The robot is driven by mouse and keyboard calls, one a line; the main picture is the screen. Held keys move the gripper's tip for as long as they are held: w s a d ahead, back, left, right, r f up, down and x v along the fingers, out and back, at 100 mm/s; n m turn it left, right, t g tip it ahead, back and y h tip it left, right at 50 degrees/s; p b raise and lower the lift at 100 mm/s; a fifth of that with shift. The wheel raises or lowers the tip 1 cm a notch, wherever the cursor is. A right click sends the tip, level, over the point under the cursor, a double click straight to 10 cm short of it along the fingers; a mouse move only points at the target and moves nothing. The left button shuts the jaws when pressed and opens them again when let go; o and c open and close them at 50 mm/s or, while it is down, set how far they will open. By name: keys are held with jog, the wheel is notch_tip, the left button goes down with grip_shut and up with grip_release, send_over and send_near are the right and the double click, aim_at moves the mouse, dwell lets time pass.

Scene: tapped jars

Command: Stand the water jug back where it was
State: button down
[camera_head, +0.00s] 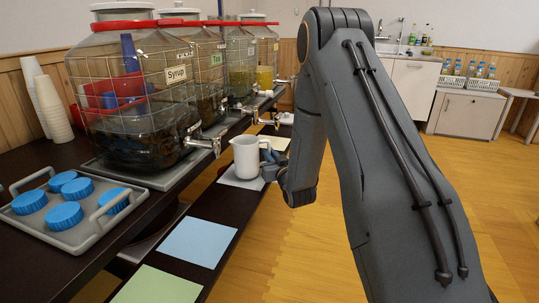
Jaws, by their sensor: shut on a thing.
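The water jug (246,158) is a white pitcher, upright, in the middle of the view below the jar taps. My gripper (268,166) is shut on its right side, where the handle is; the fingers are partly hidden by the jug and my wrist. The jug is over a pale grey-white mat (232,181) on the low dark shelf. I cannot tell whether its base touches the mat.
Large jars with taps, the nearest labelled Syrup (178,74), line the dark counter. A grey tray (84,235) holds blue lids. White cups (52,108) are stacked at left. Open floor lies right.

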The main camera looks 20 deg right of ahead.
jog(key=shift+f+b, duration=0.3)
jog(key=shift+f, duration=0.3)
dwell(0.6)
jog(key=c, duration=1.7)
grip_release()
jog(key=shift+s, duration=0.15)
jog(key=s+p, duration=0.3)
jog(key=s, duration=0.4)
jog(key=shift+s+d, duration=0.15)
jog(key=shift+s, duration=0.2)
jog(key=shift+s, duration=0.1)
